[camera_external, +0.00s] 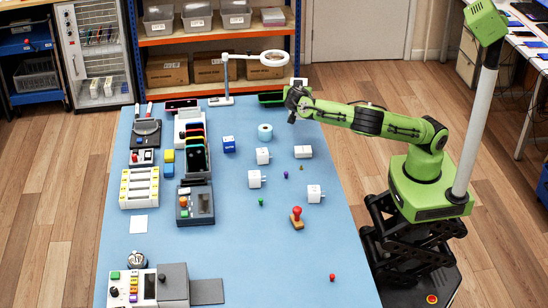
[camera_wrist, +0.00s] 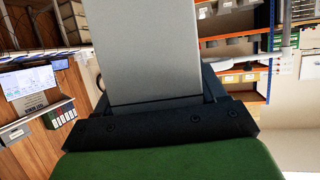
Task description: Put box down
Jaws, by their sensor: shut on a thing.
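My gripper (camera_external: 292,99) is above the far right end of the blue table in the external view. It is shut on a pale grey box (camera_wrist: 145,50), which fills the upper middle of the wrist view between the dark fingers. In the external view a small whitish part of the box (camera_external: 299,82) shows just beyond the gripper; the rest is hidden. I cannot tell how far it is above the table (camera_external: 225,250).
A green-edged dark tray (camera_external: 270,98) lies close beside the gripper. A white ring lamp (camera_external: 228,75) stands at the table's far edge. White plug blocks (camera_external: 303,152), a tape roll (camera_external: 265,132) and a red-handled stamp (camera_external: 297,218) lie nearer. The table's near middle is clear.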

